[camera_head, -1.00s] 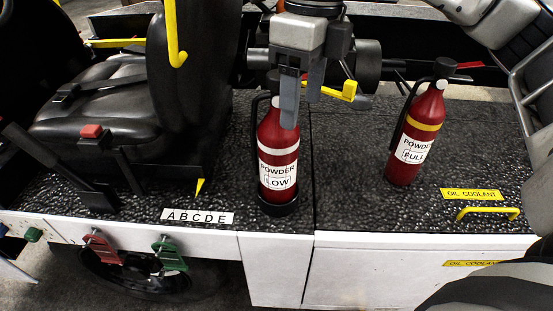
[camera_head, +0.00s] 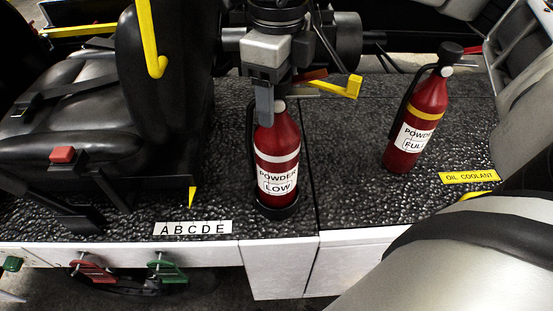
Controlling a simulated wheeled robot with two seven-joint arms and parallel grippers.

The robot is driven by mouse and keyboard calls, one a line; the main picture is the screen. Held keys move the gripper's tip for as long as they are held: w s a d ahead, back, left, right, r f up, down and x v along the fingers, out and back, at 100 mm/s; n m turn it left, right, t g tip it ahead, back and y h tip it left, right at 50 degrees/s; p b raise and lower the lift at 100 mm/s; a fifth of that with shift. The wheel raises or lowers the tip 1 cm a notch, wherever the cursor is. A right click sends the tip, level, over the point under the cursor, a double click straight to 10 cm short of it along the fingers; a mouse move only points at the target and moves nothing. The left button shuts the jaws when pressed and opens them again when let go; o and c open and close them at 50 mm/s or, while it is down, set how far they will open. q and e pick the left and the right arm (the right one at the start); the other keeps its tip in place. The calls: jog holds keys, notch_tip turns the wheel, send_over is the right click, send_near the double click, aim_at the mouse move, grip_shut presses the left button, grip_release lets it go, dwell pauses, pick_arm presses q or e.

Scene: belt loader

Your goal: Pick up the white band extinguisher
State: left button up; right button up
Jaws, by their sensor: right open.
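The white band extinguisher (camera_head: 277,137) is red, with a white band and a label reading "POWDER LOW". It stands upright in a black base ring on the dark textured deck. My right gripper (camera_head: 274,101) is open at its top, pointing down. One grey finger hangs in front of the extinguisher's neck and upper left side. The gripper hides the valve and handle, and the other finger is mostly hidden. I cannot tell whether the finger touches the extinguisher. My left gripper is not in view.
A second red extinguisher (camera_head: 429,98) with a yellow band and "POWDER FULL" label stands to the right. A black seat (camera_head: 70,125) is at the left, with a yellow hook above. A yellow lever (camera_head: 340,88) sits behind the gripper. My arm covers the lower right.

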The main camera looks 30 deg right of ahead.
jog(key=shift+f, duration=0.9)
grip_shut()
jog(key=shift+r, duration=0.15)
jog(key=shift+w+r, duration=0.1)
